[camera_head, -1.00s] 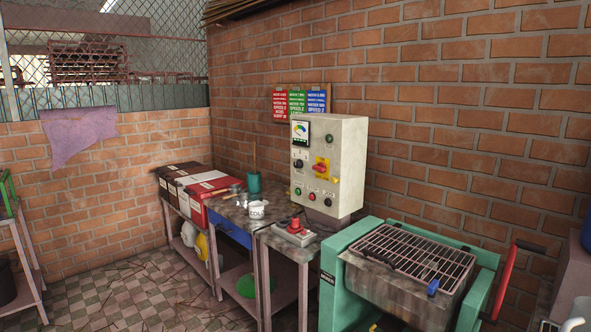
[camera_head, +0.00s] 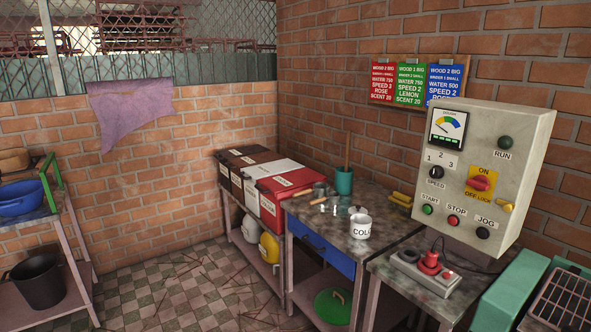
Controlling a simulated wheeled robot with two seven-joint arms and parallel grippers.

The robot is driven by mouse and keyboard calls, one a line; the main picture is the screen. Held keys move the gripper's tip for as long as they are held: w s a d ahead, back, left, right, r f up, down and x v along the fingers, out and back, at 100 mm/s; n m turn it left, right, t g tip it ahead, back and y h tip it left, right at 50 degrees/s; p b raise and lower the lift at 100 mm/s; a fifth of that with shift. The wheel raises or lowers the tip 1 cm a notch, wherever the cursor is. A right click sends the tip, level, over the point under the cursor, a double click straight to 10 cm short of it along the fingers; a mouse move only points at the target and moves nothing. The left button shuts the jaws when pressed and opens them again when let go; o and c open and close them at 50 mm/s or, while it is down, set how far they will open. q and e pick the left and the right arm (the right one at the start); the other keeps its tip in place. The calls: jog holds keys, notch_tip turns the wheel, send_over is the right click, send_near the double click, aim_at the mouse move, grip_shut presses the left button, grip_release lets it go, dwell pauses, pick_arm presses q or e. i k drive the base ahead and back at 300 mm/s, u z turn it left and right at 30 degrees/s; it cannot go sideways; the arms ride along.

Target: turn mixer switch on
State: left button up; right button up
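The mixer's control box (camera_head: 477,170) is a pale grey panel standing at the right, against the brick wall. Its main switch (camera_head: 480,183) is a red rotary knob on a yellow plate marked ON at the top and OFF LOCK at the bottom. The knob looks roughly level, and its exact setting is hard to tell. The panel also has a dial gauge (camera_head: 447,128), a black speed knob (camera_head: 436,172), a green start button (camera_head: 428,209), a red stop button (camera_head: 453,221) and a black jog button (camera_head: 483,233). Neither of my grippers shows in the view.
A green machine (camera_head: 512,285) is at the lower right. The tiled floor at centre-left is mostly clear.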

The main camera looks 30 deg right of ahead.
aim_at(481, 183)
jog(key=z, duration=0.15)
jog(key=i, duration=2)
jog(key=z, duration=1.6)
jog(key=i, duration=1.05)
jog(key=z, duration=1.35)
jog(key=i, duration=0.2)
